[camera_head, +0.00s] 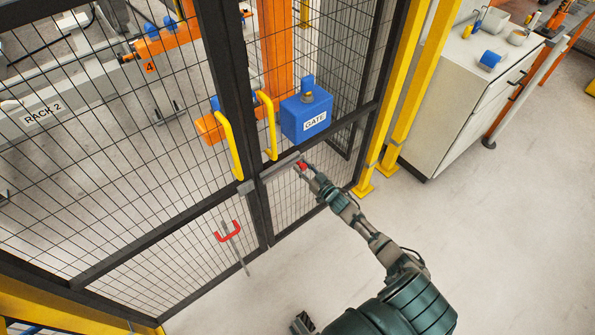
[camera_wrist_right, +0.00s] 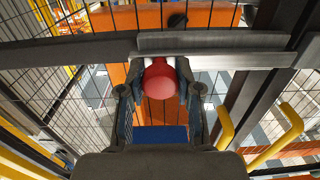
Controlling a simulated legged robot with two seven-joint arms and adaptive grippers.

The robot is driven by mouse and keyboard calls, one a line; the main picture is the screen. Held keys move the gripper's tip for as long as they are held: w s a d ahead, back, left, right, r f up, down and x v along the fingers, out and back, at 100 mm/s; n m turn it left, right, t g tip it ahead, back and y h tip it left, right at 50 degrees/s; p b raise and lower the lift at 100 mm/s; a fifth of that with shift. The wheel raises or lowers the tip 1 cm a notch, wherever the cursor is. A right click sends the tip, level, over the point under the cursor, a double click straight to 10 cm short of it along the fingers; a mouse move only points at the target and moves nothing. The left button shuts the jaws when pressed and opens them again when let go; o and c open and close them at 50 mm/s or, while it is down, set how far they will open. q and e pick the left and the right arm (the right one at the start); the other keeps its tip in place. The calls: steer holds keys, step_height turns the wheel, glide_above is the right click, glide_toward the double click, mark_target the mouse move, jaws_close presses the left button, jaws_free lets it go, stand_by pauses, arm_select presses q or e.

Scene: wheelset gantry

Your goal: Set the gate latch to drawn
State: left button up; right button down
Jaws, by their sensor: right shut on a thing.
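The gate latch is a pale grey sliding bar (camera_head: 272,175) across the black gate frame below the blue GATE box. In the head view it reaches past the upright where the gate meets the fixed panel. Its red knob (camera_wrist_right: 159,80) sits between the fingers of my right gripper (camera_wrist_right: 161,92), which is shut on it. In the head view the gripper (camera_head: 306,168) is at the bar's right end, partly hiding the knob. The bar (camera_wrist_right: 215,42) also crosses the top of the right wrist view. My left gripper cannot be made out.
The blue GATE box (camera_head: 307,116) is just above the latch. Yellow handles (camera_head: 228,145) stand beside the uprights. A red-handled part (camera_head: 228,232) hangs on the lower mesh. Yellow posts (camera_head: 400,95) and a white cabinet (camera_head: 458,85) are right. The floor in front is clear.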

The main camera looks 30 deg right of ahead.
steer(key=c, duration=0.8)
jaws_free()
steer(key=shift+d+r, duration=0.2)
steer(key=shift+d, duration=0.1)
steer(key=shift+s+d+f, duration=0.15)
steer(key=shift+s+f, duration=0.05)
steer(key=shift+f, duration=0.05)
steer(key=s, duration=0.7)
steer(key=s+d, duration=0.1)
steer(key=s, duration=0.3)
steer(key=shift+s, duration=0.25)
steer(key=shift+a, duration=0.1)
